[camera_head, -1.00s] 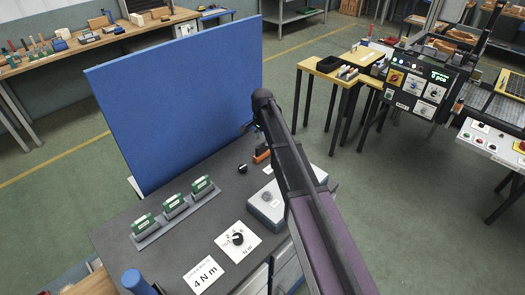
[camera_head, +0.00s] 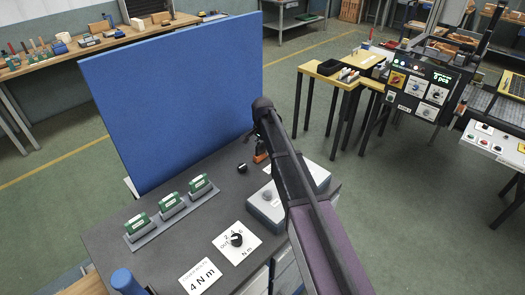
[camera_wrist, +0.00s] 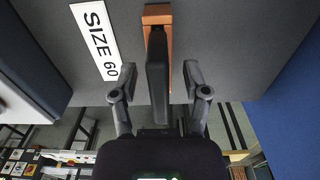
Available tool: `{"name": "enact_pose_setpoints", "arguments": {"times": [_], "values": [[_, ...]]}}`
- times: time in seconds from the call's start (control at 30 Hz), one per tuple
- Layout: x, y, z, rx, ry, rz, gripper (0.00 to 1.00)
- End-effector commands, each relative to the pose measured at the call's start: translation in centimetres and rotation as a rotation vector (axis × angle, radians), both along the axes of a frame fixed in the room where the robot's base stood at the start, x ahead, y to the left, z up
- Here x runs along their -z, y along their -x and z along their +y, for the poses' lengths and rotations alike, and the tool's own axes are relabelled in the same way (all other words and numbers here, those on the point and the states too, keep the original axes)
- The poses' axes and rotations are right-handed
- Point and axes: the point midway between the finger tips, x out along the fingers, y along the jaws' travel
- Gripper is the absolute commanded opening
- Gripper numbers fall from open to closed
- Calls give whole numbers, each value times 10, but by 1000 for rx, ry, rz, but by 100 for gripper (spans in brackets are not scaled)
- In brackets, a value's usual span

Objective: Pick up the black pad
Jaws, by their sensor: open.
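The black pad (camera_wrist: 157,78) stands on edge in an orange-brown holder (camera_wrist: 157,18) in the wrist view. My gripper (camera_wrist: 160,82) is open, with one finger on each side of the pad. Gaps show between the pad and both fingers. In the head view the orange holder (camera_head: 261,157) shows at the back of the dark bench, partly behind my arm. The pad and my fingers cannot be told apart clearly there.
A "SIZE 60" label (camera_wrist: 95,38) lies beside the holder. A blue panel (camera_head: 180,95) rises along the bench's back edge. A black knob (camera_head: 242,167), a grey box (camera_head: 266,207) and a rack of green blocks (camera_head: 170,202) are on the bench (camera_head: 165,250).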

Motion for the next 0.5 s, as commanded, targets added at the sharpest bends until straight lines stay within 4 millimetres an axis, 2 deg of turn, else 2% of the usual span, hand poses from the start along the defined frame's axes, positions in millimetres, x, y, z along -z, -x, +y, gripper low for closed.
{"name": "enact_pose_setpoints", "arguments": {"times": [0.4, 0.47, 0.5], "values": [[0, 0, 0, 0, 0, 0, 60], [0, 0, 0, 0, 0, 0, 45], [0, 0, 0, 0, 0, 0, 33]]}}
